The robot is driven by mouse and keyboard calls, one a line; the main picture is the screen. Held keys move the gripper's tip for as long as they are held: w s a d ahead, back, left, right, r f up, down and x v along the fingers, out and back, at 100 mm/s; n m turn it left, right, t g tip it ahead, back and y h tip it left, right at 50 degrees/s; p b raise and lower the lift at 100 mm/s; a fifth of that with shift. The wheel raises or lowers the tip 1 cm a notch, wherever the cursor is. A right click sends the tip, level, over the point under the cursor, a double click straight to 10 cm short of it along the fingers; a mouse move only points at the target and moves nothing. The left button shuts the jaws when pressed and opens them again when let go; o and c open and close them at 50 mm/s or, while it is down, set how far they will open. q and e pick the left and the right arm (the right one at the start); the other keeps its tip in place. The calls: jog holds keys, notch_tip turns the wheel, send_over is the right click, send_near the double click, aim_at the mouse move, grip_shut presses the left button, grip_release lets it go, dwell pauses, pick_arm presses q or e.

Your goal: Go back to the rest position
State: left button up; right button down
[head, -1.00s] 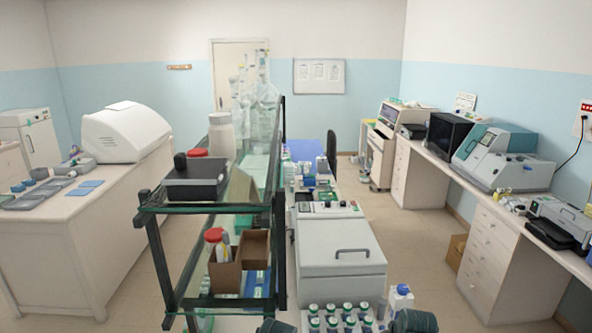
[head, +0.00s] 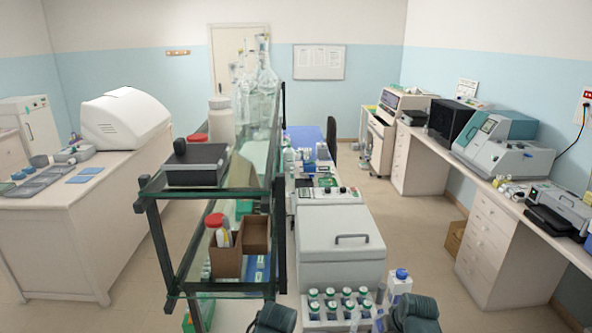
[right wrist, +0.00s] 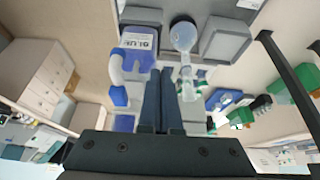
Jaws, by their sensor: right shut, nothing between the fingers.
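My right gripper (right wrist: 162,72) shows in the right wrist view as two dark fingers lying close together. It is shut and empty. In the head view only dark rounded parts of my arms show at the bottom edge. My left gripper is not in view.
A dark-framed glass shelf (head: 230,178) stands left of centre. A grey-lidded machine (head: 340,262), a rack of several green-capped bottles (head: 340,312) and a blue-capped white bottle (head: 398,287) are in front. A right counter (head: 480,185) holds instruments.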

jog(key=s+a+f+n+g+b, duration=0.1)
jog(key=s+a+f+g+b, duration=0.1)
jog(key=s+a+f+b, duration=0.4)
jog(key=s+a+f+n+g+h+b, duration=0.1)
jog(key=s+a+f+n+g+b, duration=0.1)
jog(key=s+a+f+b, duration=0.4)
jog(key=a+f+g+b, duration=0.1)
jog(key=a+f, duration=0.2)
jog(key=a, duration=0.3)
jog(key=shift+a+g+h, duration=0.25)
jog(key=shift+g+h, duration=0.05)
